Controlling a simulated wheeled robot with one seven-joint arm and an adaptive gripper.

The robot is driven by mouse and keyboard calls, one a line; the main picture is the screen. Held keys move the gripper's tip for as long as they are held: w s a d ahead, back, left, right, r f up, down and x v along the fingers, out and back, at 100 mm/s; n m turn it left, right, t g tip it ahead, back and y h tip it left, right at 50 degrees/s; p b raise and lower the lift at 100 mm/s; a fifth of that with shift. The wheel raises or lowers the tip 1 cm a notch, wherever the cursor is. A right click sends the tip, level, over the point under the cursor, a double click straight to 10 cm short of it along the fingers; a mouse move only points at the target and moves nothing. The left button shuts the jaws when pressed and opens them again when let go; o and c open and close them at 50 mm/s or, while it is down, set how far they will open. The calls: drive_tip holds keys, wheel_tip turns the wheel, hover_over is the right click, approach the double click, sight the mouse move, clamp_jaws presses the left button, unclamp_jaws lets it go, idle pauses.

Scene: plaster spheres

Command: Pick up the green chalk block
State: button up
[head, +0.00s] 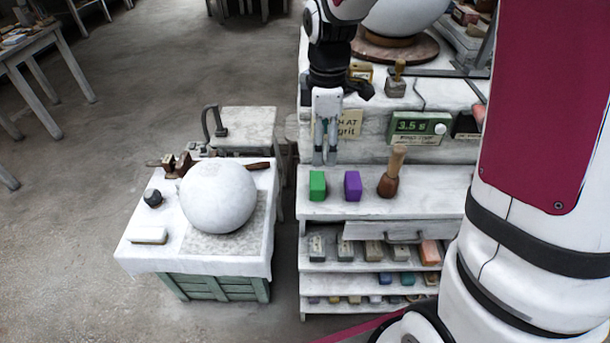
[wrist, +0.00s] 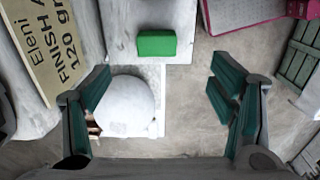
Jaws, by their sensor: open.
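The green chalk block (head: 317,185) stands on the left end of a white shelf (head: 433,185) in the head view. In the wrist view the green block (wrist: 156,43) lies near the top middle, close to the shelf's edge. My gripper (head: 325,155) points down above and a little behind the block in the head view, apart from it. In the wrist view its teal-padded fingers (wrist: 165,95) are spread wide with nothing between them. The block is in full view in both pictures.
A purple block (head: 352,185) stands just right of the green one, then a wooden-handled tool (head: 392,172). A green display box (head: 418,127) sits behind. Lower shelves hold several small blocks. A large white sphere (head: 218,196) rests on a cloth-covered table at left.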

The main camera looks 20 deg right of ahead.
sight(319, 179)
wheel_tip(319, 179, down, 9)
drive_tip(key=shift+w+r, duration=0.1)
drive_tip(key=shift+w+f+p, duration=0.15)
drive_tip(key=shift+f+p, duration=0.2)
drive_tip(key=shift+f, duration=0.95)
drive_tip(key=shift+w+f+p, duration=0.1)
drive_tip(key=shift+f+p, duration=0.2)
drive_tip(key=shift+f, duration=1)
drive_tip(key=c, duration=1.4)
drive_tip(key=shift+w+r, duration=0.1)
drive_tip(key=shift+r, duration=0.65)
wheel_tip(319, 179, up, 2)
drive_tip(key=shift+b, duration=0.35)
drive_tip(key=s+d, duration=0.1)
drive_tip(key=s, duration=0.4)
drive_tip(key=s+r, duration=0.1)
drive_tip(key=s, duration=0.4)
drive_tip(key=s+d+p, duration=0.1)
drive_tip(key=s, duration=0.5)
drive_tip(key=shift+d+r, duration=0.3)
drive_tip(key=shift+d, duration=0.05)
